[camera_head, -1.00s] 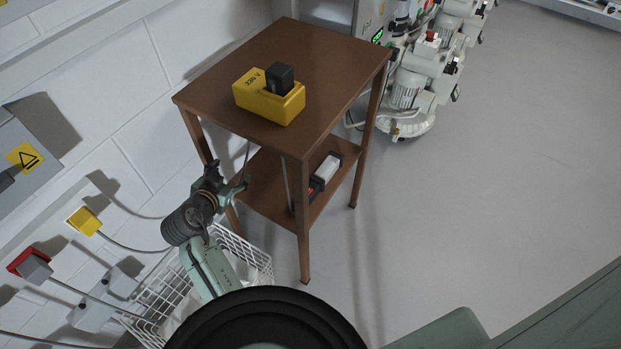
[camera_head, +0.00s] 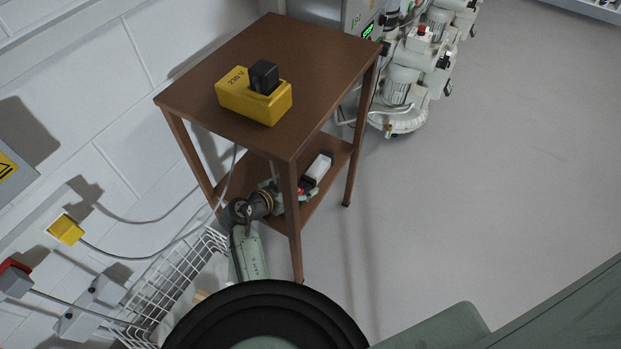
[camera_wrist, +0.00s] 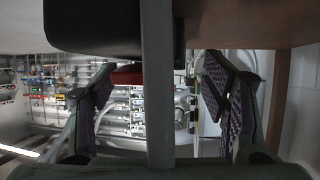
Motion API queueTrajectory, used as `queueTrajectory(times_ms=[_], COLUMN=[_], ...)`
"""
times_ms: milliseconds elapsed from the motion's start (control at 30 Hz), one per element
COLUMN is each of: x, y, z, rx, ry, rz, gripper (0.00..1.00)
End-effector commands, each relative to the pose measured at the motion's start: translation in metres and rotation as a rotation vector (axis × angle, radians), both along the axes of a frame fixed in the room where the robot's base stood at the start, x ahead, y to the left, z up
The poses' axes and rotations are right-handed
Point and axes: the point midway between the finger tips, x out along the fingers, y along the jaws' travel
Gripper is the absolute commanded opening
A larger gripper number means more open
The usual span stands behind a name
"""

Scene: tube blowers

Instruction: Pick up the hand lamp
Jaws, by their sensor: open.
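The likely hand lamp (camera_head: 318,168), white with black and red parts, lies on the lower shelf (camera_head: 258,169) of the brown table. In the wrist view a dark body, likely the lamp (camera_wrist: 100,28), fills the top with a red part below it. My gripper (camera_head: 279,194) reaches in at the shelf, close to the lamp's red end, and a table leg partly hides it. In the wrist view its two fingers (camera_wrist: 160,95) stand wide apart, with nothing clamped between them. A grey vertical strip crosses between them and in front of the dark body.
A yellow 230 V box (camera_head: 252,100) with a black block stands on the table top (camera_head: 325,62). The front table leg (camera_head: 293,235) is close beside my gripper. A white wire basket (camera_head: 165,290) is by the wall. White machines (camera_head: 405,85) stand behind; the right floor is clear.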

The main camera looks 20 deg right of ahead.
Motion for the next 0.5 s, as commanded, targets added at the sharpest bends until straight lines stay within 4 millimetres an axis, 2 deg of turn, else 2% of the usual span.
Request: queueTrajectory(times_ms=[33, 200, 467, 500], x=[0.001, 0.010, 0.011, 0.011], y=[-0.009, -0.022, -0.023, -0.023], z=[0.000, -0.010, -0.011, -0.011], rx=[-0.001, -0.001, 0.001, 0.001], ry=[0.002, -0.001, -0.002, -0.002], rz=[-0.004, 0.001, 0.001, 0.001], gripper=[0.68, 0.68, 0.68, 0.65])
